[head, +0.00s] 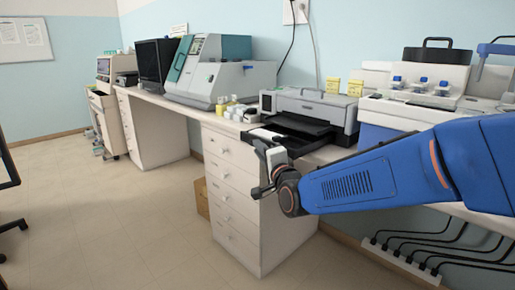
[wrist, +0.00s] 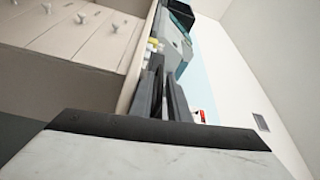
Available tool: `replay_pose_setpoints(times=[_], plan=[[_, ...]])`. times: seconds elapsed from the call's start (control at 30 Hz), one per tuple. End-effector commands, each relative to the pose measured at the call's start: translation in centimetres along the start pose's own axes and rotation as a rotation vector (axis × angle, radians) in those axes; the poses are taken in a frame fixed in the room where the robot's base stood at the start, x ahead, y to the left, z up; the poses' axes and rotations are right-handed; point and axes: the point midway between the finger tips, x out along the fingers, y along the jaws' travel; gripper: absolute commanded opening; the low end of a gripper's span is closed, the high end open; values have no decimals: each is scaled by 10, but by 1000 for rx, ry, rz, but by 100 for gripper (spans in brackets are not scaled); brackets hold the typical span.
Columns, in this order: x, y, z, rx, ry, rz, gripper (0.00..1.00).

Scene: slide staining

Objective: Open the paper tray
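The grey printer (head: 316,105) stands on the white desk, with its dark paper tray (head: 298,124) low at its front and jutting toward the room. My gripper (head: 262,138) is at the front left of the tray, over the desk edge; I cannot tell whether it touches the tray. In the wrist view the two dark fingers (wrist: 164,95) point away from the camera with a narrow gap between them. What lies at their tips is hard to make out, so a hold on the tray cannot be confirmed.
A drawer cabinet (head: 232,190) stands below the gripper. Small yellow-capped bottles (head: 228,105) and a large analyser (head: 220,72) are left of the printer. Lab equipment with blue caps (head: 420,88) is to the right.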

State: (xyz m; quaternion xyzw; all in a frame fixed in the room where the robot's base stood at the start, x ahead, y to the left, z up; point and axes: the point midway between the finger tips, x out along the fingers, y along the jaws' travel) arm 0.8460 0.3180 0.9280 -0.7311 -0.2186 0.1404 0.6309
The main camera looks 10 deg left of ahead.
Motion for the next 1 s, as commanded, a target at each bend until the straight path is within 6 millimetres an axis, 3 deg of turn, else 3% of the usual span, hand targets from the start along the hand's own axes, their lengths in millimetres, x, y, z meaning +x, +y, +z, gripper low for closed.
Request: replay_pose_setpoints(times=[0.6,0.8,1.0], plan=[[-109,0,0,0,-1,-2,15],[-135,0,0,0,0,-1,15],[-149,0,0,-1,0,0,15]])
